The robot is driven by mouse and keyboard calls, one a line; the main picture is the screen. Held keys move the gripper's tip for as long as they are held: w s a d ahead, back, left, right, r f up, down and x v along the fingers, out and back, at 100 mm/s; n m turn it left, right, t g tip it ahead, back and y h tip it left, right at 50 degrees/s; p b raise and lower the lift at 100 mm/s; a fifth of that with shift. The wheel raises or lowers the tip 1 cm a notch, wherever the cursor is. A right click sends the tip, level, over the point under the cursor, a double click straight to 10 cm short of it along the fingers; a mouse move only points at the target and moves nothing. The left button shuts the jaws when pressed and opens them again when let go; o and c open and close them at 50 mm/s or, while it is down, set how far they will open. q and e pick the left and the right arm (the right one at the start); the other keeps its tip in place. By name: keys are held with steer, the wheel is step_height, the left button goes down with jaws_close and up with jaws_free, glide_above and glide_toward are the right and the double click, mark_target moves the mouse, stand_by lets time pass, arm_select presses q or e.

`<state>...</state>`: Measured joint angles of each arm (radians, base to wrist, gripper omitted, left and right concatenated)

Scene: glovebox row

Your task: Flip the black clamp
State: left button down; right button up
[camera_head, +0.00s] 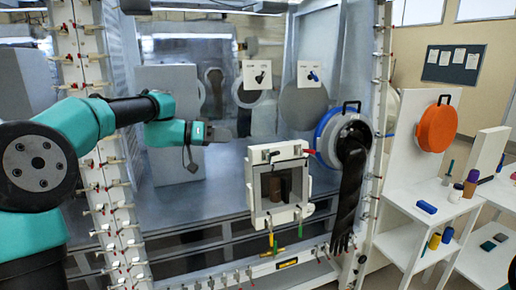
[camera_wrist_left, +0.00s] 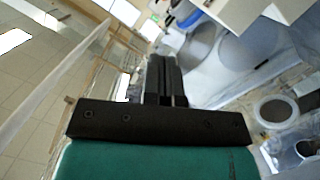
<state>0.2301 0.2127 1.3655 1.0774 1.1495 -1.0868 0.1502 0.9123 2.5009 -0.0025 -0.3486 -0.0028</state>
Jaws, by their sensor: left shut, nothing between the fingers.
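My left gripper (camera_head: 222,133) reaches in from the left in the head view and points right, toward the white square port frame (camera_head: 250,190). Its fingers are together with nothing between them; they also show closed in the left wrist view (camera_wrist_left: 166,80). What looks like the black clamp (camera_head: 270,155) sits at the top left of the port frame, small in the picture. The gripper is to its left and a little higher, apart from it. The clamp's exact position is too small to tell.
Brown cylinders (camera_head: 273,188) show through the port. A black glove (camera_head: 349,190) hangs from a round port at right. Posts with many small clamps stand at left.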

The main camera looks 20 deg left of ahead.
arm_select(q)
glide_toward(273, 154)
steer(key=w+a+r+x, duration=0.1)
steer(key=x, duration=0.6)
steer(key=shift+d, duration=0.5)
